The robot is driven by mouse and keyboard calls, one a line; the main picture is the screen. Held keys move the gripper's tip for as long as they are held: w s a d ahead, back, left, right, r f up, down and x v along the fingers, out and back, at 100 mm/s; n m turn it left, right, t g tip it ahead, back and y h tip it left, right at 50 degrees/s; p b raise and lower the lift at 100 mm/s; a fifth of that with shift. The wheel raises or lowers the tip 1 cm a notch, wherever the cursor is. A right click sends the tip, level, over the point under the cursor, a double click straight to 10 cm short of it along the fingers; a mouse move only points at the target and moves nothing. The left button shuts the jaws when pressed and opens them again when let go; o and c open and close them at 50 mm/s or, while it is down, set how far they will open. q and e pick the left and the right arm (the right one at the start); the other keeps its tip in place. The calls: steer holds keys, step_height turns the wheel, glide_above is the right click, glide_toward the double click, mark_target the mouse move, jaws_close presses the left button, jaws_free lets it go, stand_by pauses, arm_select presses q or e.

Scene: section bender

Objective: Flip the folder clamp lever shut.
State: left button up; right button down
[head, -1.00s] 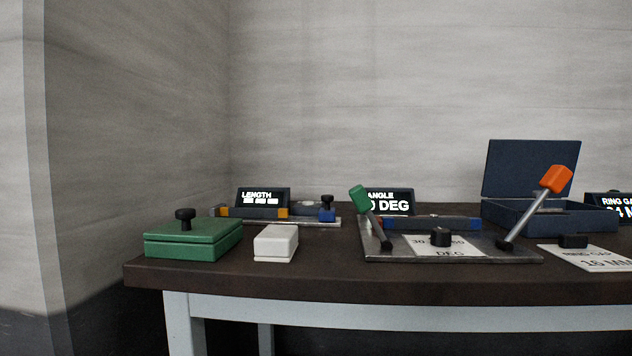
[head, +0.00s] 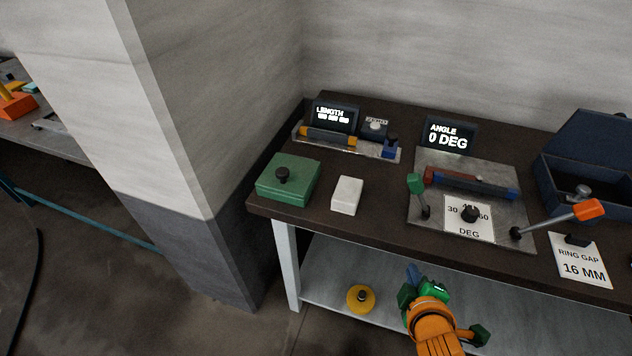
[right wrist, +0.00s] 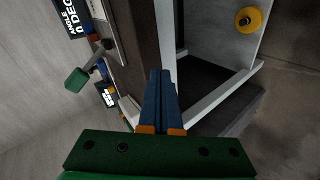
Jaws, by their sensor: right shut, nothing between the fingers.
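The folder is a grey metal plate (head: 425,217) on the dark bench, with a blue and red bar across it. A green-handled lever (head: 416,186) stands at its left, handle raised. An orange-handled lever (head: 560,217) leans out to the right from its right front corner. No label tells which is the clamp lever. My right gripper (head: 411,270) is in front of and below the bench edge, apart from both levers. In the right wrist view its blue fingers (right wrist: 161,80) are together and empty, and the green lever (right wrist: 80,78) shows at upper left. My left gripper is not in view.
A green box (head: 290,180) and a white block (head: 347,195) sit left of the folder. An angle display (head: 449,135) reads 0 DEG behind it. An open dark case (head: 585,180) stands at right. A yellow round object (head: 361,298) is on the lower shelf.

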mark_target(420, 195)
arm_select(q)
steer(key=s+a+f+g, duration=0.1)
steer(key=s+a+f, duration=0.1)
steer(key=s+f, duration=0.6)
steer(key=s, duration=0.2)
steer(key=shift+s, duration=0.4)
arm_select(e)
steer(key=w+a+r+n+t+y, duration=0.2)
steer(key=w+a+r+n+t, duration=0.2)
steer(key=n, duration=0.7)
step_height(420, 195, up, 3)
steer(key=shift+w+r+t, duration=0.2)
steer(key=shift+w+t, duration=0.5)
steer(key=shift+w, duration=0.5)
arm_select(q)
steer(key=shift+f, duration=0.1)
